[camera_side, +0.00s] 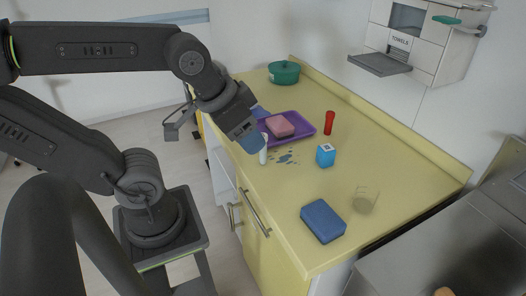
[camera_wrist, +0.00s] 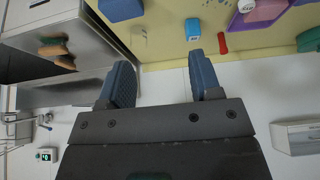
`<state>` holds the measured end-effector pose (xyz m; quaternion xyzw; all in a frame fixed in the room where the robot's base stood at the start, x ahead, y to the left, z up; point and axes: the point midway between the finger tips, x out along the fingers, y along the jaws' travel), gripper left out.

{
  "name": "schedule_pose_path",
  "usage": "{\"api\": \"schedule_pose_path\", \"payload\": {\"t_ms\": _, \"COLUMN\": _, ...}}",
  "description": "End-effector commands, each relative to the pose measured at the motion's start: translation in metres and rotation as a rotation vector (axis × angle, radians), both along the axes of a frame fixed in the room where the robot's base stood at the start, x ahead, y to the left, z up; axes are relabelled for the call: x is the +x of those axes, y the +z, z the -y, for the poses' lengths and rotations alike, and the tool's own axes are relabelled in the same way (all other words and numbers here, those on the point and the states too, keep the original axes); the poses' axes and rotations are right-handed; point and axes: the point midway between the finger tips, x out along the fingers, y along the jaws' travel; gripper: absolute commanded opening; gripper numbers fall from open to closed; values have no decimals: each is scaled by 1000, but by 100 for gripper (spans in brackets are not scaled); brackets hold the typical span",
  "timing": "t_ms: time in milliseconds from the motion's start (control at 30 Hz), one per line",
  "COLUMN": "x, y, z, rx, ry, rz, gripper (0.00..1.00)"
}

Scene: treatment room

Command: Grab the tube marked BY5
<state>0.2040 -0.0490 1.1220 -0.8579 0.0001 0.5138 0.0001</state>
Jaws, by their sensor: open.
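A slim white tube (camera_side: 263,156) stands upright near the front edge of the yellow counter in the side view.
A purple tray (camera_side: 309,127) with a pink sponge (camera_side: 280,125), a red cylinder (camera_side: 329,123), a blue box (camera_side: 325,155), a blue sponge (camera_side: 323,221), a clear glass (camera_side: 364,200) and a green pot (camera_side: 284,72) stand on the counter (camera_side: 400,165). Dark spots mark its surface.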

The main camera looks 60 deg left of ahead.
Motion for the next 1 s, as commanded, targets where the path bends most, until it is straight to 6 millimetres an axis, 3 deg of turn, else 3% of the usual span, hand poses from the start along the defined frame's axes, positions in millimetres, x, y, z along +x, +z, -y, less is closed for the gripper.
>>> {"api": "schedule_pose_path", "payload": {"t_ms": 267, "x": 22, "y": 3, "z": -18, "rx": 127, "ry": -187, "rz": -82, "gripper": 58}}
{"api": "schedule_pose_path", "payload": {"t_ms": 700, "x": 91, "y": -9, "z": -106, "rx": 366, "ry": -997, "rz": -352, "gripper": 58}}
{"api": "schedule_pose_path", "payload": {"t_ms": 1000, "x": 112, "y": -27, "z": -158, "rx": 372, "ry": -1425, "rz": -395, "gripper": 58}}
